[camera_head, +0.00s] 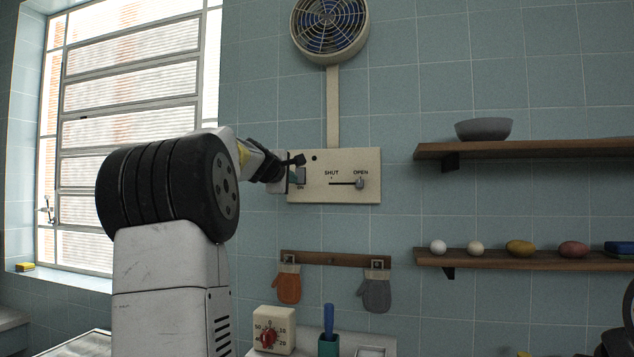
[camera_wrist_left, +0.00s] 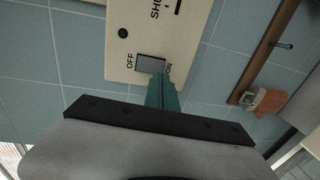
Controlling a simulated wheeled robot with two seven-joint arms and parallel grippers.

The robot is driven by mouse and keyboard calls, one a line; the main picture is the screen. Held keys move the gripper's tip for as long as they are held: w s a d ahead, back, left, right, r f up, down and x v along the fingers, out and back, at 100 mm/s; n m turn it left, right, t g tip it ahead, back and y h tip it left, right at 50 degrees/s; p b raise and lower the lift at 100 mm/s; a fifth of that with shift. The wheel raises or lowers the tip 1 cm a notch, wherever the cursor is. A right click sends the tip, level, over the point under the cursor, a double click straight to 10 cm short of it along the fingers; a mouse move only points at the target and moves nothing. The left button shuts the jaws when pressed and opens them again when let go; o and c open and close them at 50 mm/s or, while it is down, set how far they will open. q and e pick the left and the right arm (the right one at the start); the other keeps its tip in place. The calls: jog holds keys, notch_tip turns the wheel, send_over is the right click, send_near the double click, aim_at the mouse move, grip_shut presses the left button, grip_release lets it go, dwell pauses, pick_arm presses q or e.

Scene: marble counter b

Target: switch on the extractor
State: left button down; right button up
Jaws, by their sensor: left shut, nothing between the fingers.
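The extractor fan (camera_head: 330,26) is high on the tiled wall, joined by a pale duct to a cream control panel (camera_head: 338,164). The panel's grey rocker switch (camera_wrist_left: 151,62) lies between the OFF and ON labels; its tilt is unclear. A dark round spot (camera_wrist_left: 123,33) is beside it. The slider knob (camera_head: 360,183) stands at OPEN. My left gripper (camera_head: 296,174) is shut and empty at the panel's left side. In the left wrist view its teal fingertips (camera_wrist_left: 160,77) overlap the switch's ON end; contact cannot be told. My right gripper is not in view.
Two wooden shelves (camera_head: 530,148) are to the right, with a grey bowl (camera_head: 483,129) and several small items. Oven mitts (camera_head: 376,292) hang below the panel, above a timer (camera_head: 274,330). A barred window is left. The wall around the panel is clear.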

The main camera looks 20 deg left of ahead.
aim_at(300, 176)
pick_arm(q)
jog(key=shift+w+a+f, duration=0.1)
jog(key=shift+w+f, duration=0.05)
jog(key=shift+w, duration=0.85)
jog(key=shift+w+f, duration=0.1)
jog(key=shift+w, duration=0.9)
jog(key=shift+w, duration=0.2)
jog(key=shift+f, duration=0.1)
